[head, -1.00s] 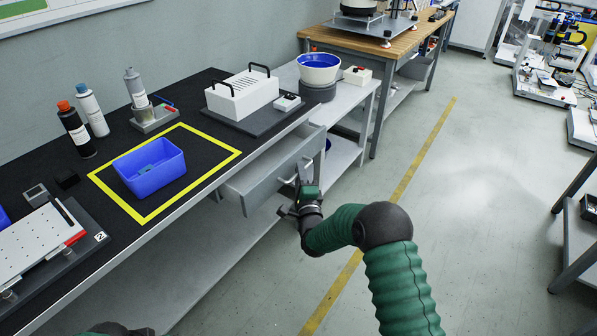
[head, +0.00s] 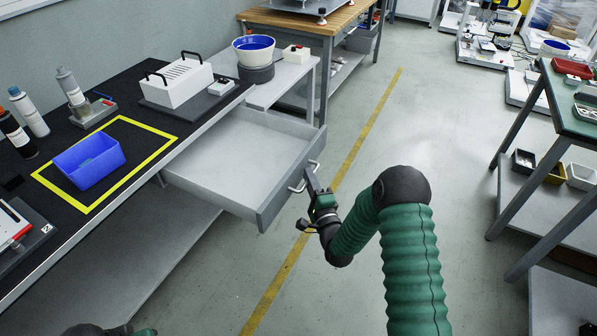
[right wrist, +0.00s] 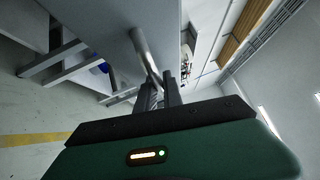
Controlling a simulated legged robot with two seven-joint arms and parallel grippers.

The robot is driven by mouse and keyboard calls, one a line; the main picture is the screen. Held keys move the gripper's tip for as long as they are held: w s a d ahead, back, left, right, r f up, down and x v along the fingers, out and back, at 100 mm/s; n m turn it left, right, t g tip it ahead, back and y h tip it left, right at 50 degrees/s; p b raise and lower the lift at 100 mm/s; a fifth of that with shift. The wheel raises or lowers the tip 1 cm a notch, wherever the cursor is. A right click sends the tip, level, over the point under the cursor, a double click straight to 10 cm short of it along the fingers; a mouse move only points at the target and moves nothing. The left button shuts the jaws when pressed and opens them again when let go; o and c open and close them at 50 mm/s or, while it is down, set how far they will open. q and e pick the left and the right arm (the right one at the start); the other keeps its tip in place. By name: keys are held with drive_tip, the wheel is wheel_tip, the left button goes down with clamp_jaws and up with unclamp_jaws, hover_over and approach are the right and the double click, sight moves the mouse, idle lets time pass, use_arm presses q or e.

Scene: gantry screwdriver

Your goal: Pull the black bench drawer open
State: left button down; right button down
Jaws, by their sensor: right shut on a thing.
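The bench drawer (head: 245,160) under the black bench top (head: 150,90) is pulled well out in the head view. Its inside is light grey and empty, and its front is darker grey. A light bar handle (head: 304,178) sits on the drawer front. My right gripper (head: 312,184) is shut on this handle. In the right wrist view the handle (right wrist: 146,52) runs down between the fingers (right wrist: 160,94). My left gripper is not clearly in view; only a dark part of my left arm shows at the bottom left edge.
A blue bin (head: 88,160) sits inside a yellow taped square on the bench. A white box (head: 178,82) and several bottles stand behind it. A green-topped table (head: 570,110) stands at the right. The floor (head: 340,270) around the drawer front is clear.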

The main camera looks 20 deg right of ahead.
drive_tip(key=shift+s+f, duration=0.25)
drive_tip(key=shift+s, duration=0.05)
drive_tip(key=c, duration=1.8)
unclamp_jaws()
drive_tip(key=shift+d, duration=0.1)
drive_tip(key=shift+o, duration=0.2)
drive_tip(key=shift+w, duration=0.1)
drive_tip(key=shift+r, duration=0.1)
drive_tip(key=s+a+f+p, duration=0.1)
drive_tip(key=s+a+f, duration=0.1)
drive_tip(key=s, duration=1.4)
drive_tip(key=shift+s+f, duration=0.15)
drive_tip(key=shift+s, duration=0.15)
